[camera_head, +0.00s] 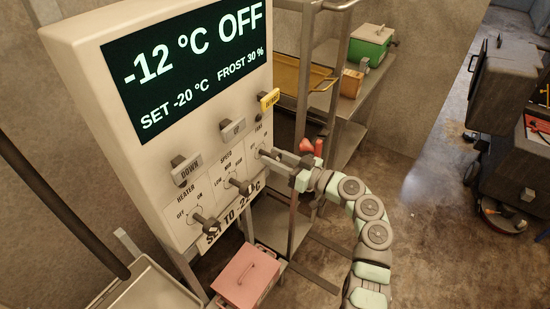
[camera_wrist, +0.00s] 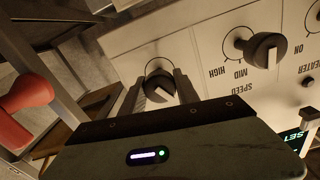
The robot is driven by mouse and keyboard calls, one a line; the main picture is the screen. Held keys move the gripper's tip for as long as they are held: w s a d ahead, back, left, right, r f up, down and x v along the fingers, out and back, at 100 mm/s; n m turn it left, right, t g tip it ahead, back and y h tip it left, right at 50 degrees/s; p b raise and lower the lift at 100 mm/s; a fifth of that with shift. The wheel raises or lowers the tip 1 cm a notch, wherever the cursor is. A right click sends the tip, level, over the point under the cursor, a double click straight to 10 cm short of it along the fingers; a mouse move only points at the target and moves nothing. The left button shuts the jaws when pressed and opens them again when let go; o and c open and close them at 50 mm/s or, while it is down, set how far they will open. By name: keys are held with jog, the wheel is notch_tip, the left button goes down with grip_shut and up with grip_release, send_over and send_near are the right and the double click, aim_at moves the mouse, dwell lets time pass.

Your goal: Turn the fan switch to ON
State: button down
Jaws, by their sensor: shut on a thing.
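The fan switch (camera_wrist: 159,86) is a dark round knob with a pale pointer mark, at the right end of the panel's knob row. In the wrist view it sits between the two fingers of my gripper (camera_wrist: 160,94), which are shut on its sides. In the head view my gripper (camera_head: 268,154) reaches the panel from the right and largely hides this knob and part of its lettering. The control panel (camera_head: 88,48) shows -12 °C, OFF, SET -20 °C and FROST 30 % on its display (camera_head: 185,65). I cannot read the knob's ON/OFF marks.
The speed knob (camera_head: 241,186) and heater knob (camera_head: 206,223) stick out left of my gripper. DOWN (camera_head: 186,170), UP (camera_head: 232,129) and a yellow button (camera_head: 269,100) sit above. A metal shelf (camera_head: 345,125) stands behind; a pink box (camera_head: 246,275) is below.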

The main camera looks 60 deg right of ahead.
jog(key=m, duration=0.3)
jog(key=m+p, duration=0.1)
jog(key=m, duration=0.2)
jog(key=shift+r+m, duration=0.1)
jog(key=shift+m, duration=0.2)
jog(key=m+p, duration=0.3)
jog(key=m, duration=0.1)
jog(key=shift+m, duration=0.4)
jog(key=shift+m+p, duration=0.45)
jog(key=shift+m, duration=0.35)
jog(key=c, duration=0.9)
grip_release()
